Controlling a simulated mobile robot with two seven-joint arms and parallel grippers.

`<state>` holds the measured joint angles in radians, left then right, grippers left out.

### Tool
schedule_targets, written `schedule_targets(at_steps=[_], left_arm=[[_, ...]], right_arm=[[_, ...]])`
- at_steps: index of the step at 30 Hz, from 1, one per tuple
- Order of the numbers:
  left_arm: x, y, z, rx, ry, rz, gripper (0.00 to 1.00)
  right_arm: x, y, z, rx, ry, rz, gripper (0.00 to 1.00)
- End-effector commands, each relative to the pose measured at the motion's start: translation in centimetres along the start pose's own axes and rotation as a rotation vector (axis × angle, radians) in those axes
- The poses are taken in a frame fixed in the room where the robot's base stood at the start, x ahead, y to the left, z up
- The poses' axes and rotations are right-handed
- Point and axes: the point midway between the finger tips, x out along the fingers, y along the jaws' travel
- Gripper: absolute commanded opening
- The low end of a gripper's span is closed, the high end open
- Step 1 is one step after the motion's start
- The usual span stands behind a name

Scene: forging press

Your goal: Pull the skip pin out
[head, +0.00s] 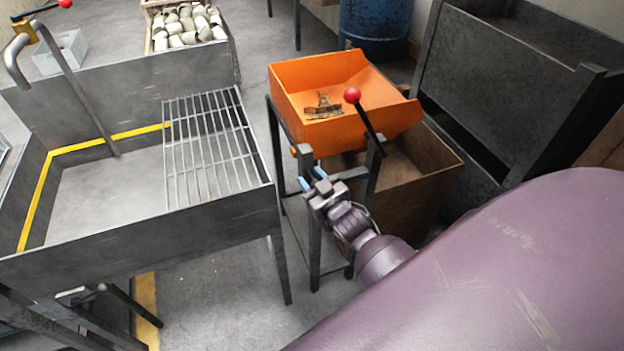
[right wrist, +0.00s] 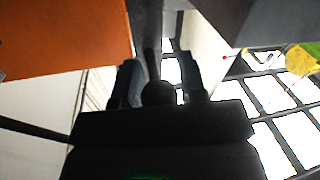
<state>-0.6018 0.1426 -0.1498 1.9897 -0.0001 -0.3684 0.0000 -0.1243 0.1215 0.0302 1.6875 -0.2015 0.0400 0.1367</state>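The orange skip (head: 300,75) sits on a dark metal stand, with a few dark metal pieces inside it. My right gripper (head: 312,178) is at the stand's near upper part, just below the skip. In the right wrist view a dark round knob with a short rod, which looks like the skip pin (right wrist: 158,93), lies between the two fingers of my right gripper (right wrist: 158,72). The fingers stand apart on either side of the knob, with a thin gap visible at its right. In the head view the pin cannot be made out. My left gripper is not in view.
A lever with a red knob (head: 352,95) rises at the skip's right side. A brown bin (head: 410,195) stands under and behind the skip. A grey metal trough with a grating (head: 205,150) stands to the left. A dark metal rack (head: 520,70) is at the right.

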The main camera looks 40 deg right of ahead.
Motion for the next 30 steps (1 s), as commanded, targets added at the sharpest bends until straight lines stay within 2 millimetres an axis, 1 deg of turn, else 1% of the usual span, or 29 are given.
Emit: schedule_targets(at_steps=[1, 7, 11, 13, 19, 23, 30], left_arm=[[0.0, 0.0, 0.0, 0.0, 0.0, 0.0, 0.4], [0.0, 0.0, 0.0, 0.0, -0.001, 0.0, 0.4], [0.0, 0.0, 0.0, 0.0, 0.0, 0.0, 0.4], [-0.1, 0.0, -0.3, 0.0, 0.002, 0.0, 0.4], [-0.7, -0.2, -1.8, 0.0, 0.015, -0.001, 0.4], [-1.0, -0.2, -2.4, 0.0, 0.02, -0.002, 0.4], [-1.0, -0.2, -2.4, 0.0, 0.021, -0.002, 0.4]], right_arm=[[0.0, 0.0, 0.0, 0.0, 0.0, 0.0, 0.3], [0.0, 0.0, 0.0, 0.0, 0.0, 0.0, 0.0], [-0.1, 0.0, 0.0, 0.0, 0.0, 0.0, 0.0], [-0.5, -0.1, -0.1, 0.001, -0.001, 0.0, 0.0], [-3.2, -0.6, -0.3, 0.001, -0.002, 0.0, 0.0], [-4.5, -0.9, -0.3, 0.001, -0.001, 0.0, 0.0], [-4.9, -1.0, -0.1, 0.001, 0.0, -0.001, 0.0]])
